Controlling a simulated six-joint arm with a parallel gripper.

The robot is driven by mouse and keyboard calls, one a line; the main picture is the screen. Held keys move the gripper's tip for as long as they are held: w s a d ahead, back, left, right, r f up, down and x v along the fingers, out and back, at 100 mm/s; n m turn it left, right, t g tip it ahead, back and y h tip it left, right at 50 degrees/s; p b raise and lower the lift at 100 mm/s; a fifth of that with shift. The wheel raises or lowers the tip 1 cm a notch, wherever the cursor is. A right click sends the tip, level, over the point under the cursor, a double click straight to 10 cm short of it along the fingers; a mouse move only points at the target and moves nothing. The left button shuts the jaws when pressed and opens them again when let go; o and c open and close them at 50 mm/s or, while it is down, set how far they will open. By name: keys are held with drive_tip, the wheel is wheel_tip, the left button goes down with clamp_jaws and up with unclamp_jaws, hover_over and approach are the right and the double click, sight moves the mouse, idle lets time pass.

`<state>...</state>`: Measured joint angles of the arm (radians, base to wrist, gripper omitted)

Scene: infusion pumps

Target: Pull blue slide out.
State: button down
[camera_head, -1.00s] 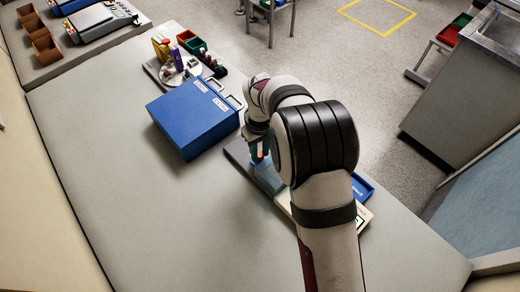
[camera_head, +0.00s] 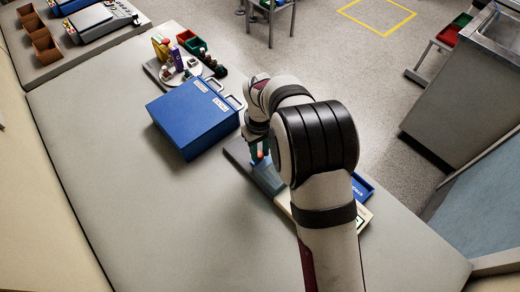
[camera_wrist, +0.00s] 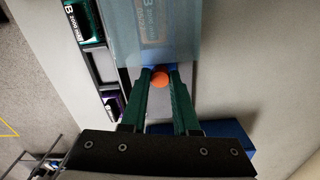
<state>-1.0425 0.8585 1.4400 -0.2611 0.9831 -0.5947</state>
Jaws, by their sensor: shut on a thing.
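The blue slide (camera_wrist: 160,40) is a translucent blue panel with faint lettering beneath it. It fills the upper middle of the wrist view. An orange round knob (camera_wrist: 160,79) is at its near end. My gripper (camera_wrist: 160,84) has two green fingers, and they are shut on this knob from both sides. In the head view, my gripper (camera_head: 260,157) points down at the slide (camera_head: 268,179), which lies on a flat device on the table. My arm hides the right part of the device and most of the knob.
A blue drawer box (camera_head: 195,115) with metal handles stands close to the left of my gripper. A round tray (camera_head: 182,70) with small items is behind it. A blue tray (camera_head: 362,187) shows right of my arm. The table's left and front areas (camera_head: 140,210) are clear.

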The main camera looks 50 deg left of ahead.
idle(0.4)
drive_tip(key=a, duration=0.7)
drive_tip(key=shift+a, duration=0.4)
drive_tip(key=c, duration=0.7)
unclamp_jaws()
drive_tip(key=shift+o, duration=0.2)
wheel_tip(320, 180, up, 16)
